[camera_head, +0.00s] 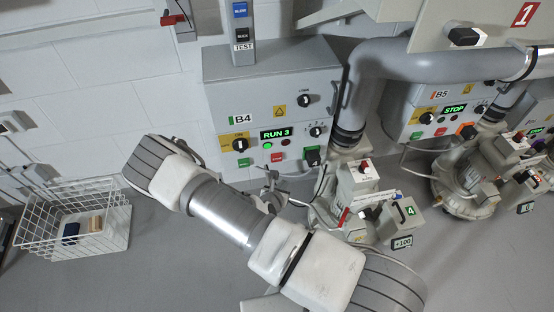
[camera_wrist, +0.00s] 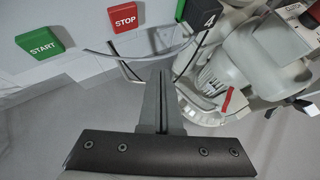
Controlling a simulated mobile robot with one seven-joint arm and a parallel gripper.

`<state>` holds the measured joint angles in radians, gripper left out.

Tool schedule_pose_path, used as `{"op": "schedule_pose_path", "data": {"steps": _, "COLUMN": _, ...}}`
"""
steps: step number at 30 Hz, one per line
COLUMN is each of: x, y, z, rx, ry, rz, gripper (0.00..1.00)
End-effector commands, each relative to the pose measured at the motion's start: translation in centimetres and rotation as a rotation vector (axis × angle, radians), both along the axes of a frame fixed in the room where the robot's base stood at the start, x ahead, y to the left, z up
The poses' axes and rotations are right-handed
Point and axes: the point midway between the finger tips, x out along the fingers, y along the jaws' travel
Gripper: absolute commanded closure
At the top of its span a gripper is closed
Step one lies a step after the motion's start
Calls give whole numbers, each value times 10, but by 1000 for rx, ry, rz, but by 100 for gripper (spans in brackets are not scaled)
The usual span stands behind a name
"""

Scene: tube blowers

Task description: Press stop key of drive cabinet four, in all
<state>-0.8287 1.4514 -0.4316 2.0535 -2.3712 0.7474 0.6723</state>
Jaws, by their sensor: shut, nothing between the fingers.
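In the wrist view the red STOP key (camera_wrist: 124,17) is at the top, and the green START key (camera_wrist: 39,43) is at upper left. My gripper (camera_head: 270,181) is below the stop key in the head view. In the wrist view its fingers (camera_wrist: 163,75) are together and empty, below and right of STOP, with a gap visible in the picture.
A black block marked 4 (camera_wrist: 207,19) hangs right of STOP. Cables cross below the keys. A blower (camera_wrist: 230,65) stands close on the right. Cabinet B5 (camera_head: 400,108), reading STOP, is further right. A white wire basket (camera_head: 75,205) stands at left; grey floor lies between.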

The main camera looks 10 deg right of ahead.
Motion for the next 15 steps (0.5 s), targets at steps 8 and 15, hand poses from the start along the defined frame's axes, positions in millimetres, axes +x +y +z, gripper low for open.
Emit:
{"op": "schedule_pose_path", "data": {"steps": 8, "x": 39, "y": 1, "z": -4, "rx": 1, "ry": -4, "rz": 3, "gripper": 100}}
{"op": "schedule_pose_path", "data": {"steps": 15, "x": 67, "y": 0, "z": -1, "rx": 3, "ry": -2, "rz": -2, "gripper": 100}}
